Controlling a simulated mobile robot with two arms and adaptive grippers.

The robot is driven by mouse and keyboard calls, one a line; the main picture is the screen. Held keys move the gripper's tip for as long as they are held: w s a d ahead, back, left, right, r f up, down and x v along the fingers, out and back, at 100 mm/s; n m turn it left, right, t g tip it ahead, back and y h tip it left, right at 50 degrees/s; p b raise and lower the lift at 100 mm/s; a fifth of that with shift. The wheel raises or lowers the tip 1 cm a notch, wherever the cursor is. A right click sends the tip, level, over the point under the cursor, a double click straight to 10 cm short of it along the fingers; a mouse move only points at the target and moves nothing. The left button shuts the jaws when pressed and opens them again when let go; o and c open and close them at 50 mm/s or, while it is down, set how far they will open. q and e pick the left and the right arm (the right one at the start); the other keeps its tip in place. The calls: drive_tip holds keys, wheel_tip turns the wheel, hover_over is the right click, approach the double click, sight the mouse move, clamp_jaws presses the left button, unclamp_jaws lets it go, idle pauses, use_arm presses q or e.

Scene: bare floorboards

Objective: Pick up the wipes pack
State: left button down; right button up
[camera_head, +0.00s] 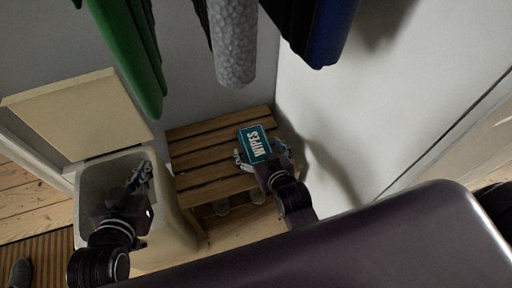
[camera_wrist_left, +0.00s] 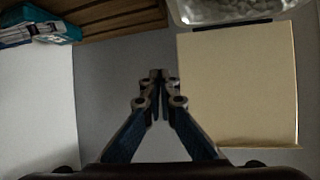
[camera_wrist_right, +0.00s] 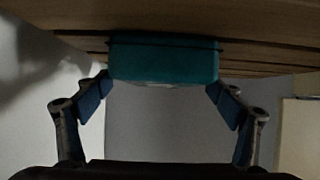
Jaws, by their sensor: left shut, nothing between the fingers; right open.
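The wipes pack (camera_head: 255,144) is a teal box with white "WIPES" lettering, lying on the slatted wooden bench (camera_head: 190,147). My right gripper (camera_head: 263,157) is open, with one finger at each side of the pack. In the right wrist view the pack (camera_wrist_right: 163,61) sits between the spread fingertips (camera_wrist_right: 160,86); I cannot tell whether they touch it. My left gripper (camera_head: 142,176) is shut and empty, over the open bin. It also shows in the left wrist view (camera_wrist_left: 159,78), where part of the pack (camera_wrist_left: 58,24) appears at upper left.
The cream bin (camera_head: 172,232) stands left of the bench, its lid (camera_head: 80,115) raised. Green (camera_head: 130,50), grey (camera_head: 233,40) and blue (camera_head: 333,30) hanging things are above the bench. A white wall (camera_head: 370,110) borders its right side. Items lie under the bench.

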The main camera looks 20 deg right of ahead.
drive_tip(key=shift+b+x, duration=0.3)
drive_tip(key=shift+x, duration=0.65)
drive_tip(key=shift+w+f, duration=0.1)
use_arm(q)
drive_tip(key=r, duration=0.1)
drive_tip(key=w+r+t, duration=0.1)
drive_tip(key=r, duration=0.1)
drive_tip(key=w+d+r+t, duration=0.1)
drive_tip(key=shift+w+d+r+h, duration=0.1)
drive_tip(key=shift+w+r+h, duration=0.1)
drive_tip(key=shift+r+h, duration=0.2)
use_arm(e)
drive_tip(key=shift+c, duration=0.7)
drive_tip(key=c, duration=1)
